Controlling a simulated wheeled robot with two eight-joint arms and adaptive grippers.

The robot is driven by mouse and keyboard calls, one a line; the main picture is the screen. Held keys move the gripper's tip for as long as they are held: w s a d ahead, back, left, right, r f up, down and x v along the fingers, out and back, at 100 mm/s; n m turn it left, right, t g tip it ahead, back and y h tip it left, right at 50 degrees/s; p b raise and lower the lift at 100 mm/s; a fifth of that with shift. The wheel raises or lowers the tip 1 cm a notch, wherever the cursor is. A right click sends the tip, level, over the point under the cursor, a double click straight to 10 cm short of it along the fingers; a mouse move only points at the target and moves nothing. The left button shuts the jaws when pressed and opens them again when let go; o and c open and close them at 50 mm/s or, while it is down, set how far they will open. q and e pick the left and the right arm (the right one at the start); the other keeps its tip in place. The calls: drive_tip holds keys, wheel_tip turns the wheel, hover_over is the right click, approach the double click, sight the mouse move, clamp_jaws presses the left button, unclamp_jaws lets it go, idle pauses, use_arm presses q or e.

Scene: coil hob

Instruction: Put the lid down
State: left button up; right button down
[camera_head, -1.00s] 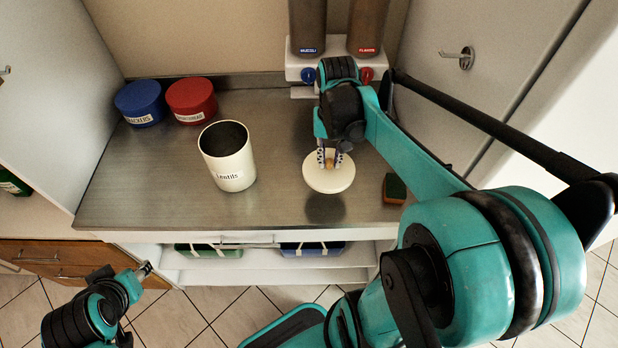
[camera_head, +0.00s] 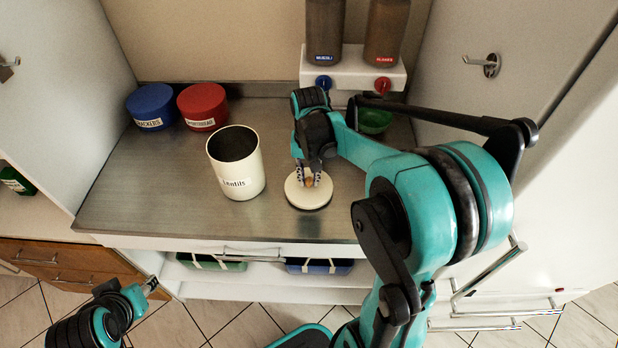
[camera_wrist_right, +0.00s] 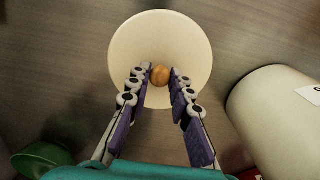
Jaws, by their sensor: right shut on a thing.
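The lid (camera_head: 308,198) is a cream disc with a small wooden knob, right of the open Lentils canister (camera_head: 236,165) in the head view. My right gripper (camera_head: 310,181) is shut on the knob from above. The right wrist view shows the lid (camera_wrist_right: 160,42) level, with its knob (camera_wrist_right: 160,75) between the fingertips (camera_wrist_right: 160,78). The lid is at or just above the metal counter (camera_head: 150,190), with a narrow shadow at its front edge; I cannot tell whether it touches. My left gripper (camera_head: 151,284) is low at the left, away from the counter; its jaws are too small to read.
A blue tin (camera_head: 150,106) and a red tin (camera_head: 202,106) stand at the back left. A dispenser (camera_head: 352,68) stands at the back right, with a green bowl (camera_head: 374,122) below it. Bare counter lies around the lid; the canister is close on its left.

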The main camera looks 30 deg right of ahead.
sight(309, 179)
drive_tip(key=c, duration=1.4)
unclamp_jaws()
drive_tip(key=shift+f, duration=0.1)
drive_tip(key=shift+o, duration=0.2)
wheel_tip(309, 179, up, 11)
drive_tip(key=p, duration=0.4)
drive_tip(key=s+a+f+n+t, duration=0.1)
drive_tip(key=s+a+n+t, duration=0.5)
drive_tip(key=s+a, duration=0.4)
drive_tip(key=shift+s+a+f+t, duration=0.3)
drive_tip(key=shift+s+f+t, duration=0.05)
drive_tip(key=shift+s+t, duration=0.25)
drive_tip(key=shift+w, duration=0.1)
